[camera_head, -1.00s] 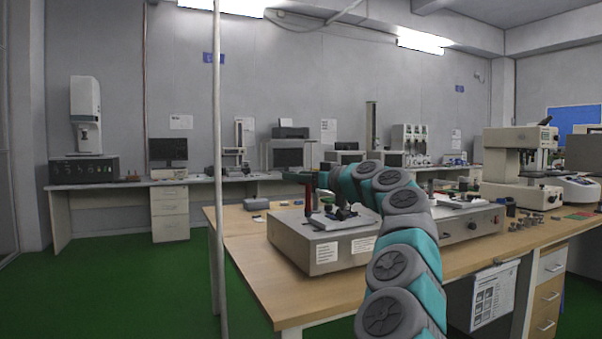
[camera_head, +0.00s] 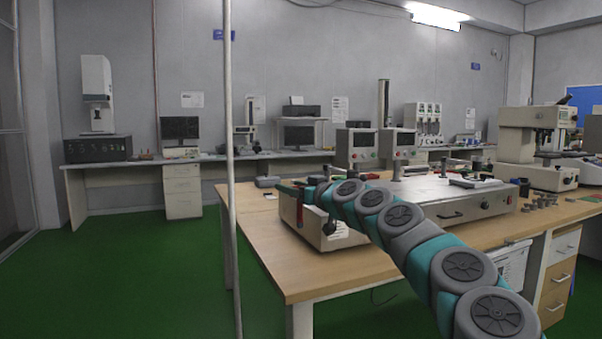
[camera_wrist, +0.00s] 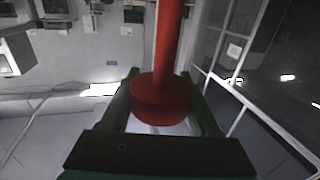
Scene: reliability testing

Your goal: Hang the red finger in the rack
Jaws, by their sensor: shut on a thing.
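The red finger is a red rod with a wide round collar (camera_wrist: 161,100), filling the middle of the wrist view. My gripper (camera_wrist: 162,112) is shut on its collar, one dark green jaw on each side. In the head view my gripper (camera_head: 291,190) is small, at the far end of my arm, in front of the grey bench machine's left end. I cannot pick out the rack with certainty in either view.
A grey flat-topped machine (camera_head: 440,199) takes up much of the wooden table (camera_head: 300,279). Two control boxes with screens (camera_head: 357,147) stand behind it. A thin pole (camera_head: 231,240) stands left of the table. Green floor (camera_head: 130,265) is clear at the left.

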